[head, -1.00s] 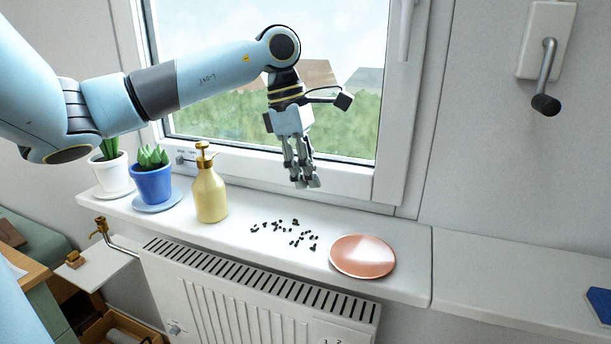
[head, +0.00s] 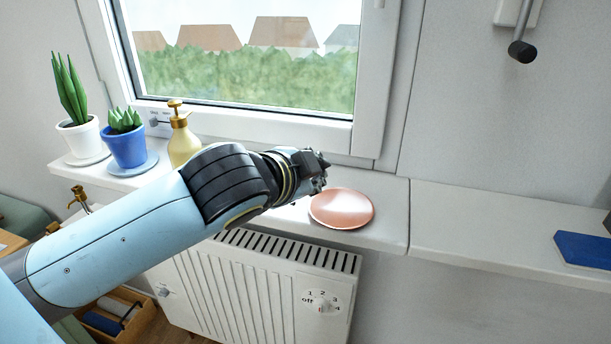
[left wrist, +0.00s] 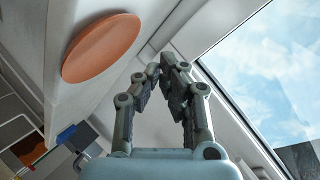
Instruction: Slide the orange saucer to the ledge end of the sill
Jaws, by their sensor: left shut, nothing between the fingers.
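The orange saucer (head: 341,208) lies flat on the white window sill (head: 388,228), near its right end, a short way left of the seam with the ledge (head: 490,225). My left gripper (head: 322,172) is at the saucer's left rear edge in the head view, seen side-on and partly hidden by its own wrist. In the left wrist view the saucer (left wrist: 102,45) is left of the left gripper (left wrist: 168,68), with a visible gap. Its fingers are closed together with nothing between them. I cannot tell if they touch the sill. My right gripper is out of view.
A yellow soap pump bottle (head: 184,142), a blue-potted plant (head: 125,148) and a white-potted plant (head: 80,138) stand left on the sill. A blue object (head: 585,249) lies on the ledge. The radiator (head: 255,285) is below. My arm hides most of the dark crumbs.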

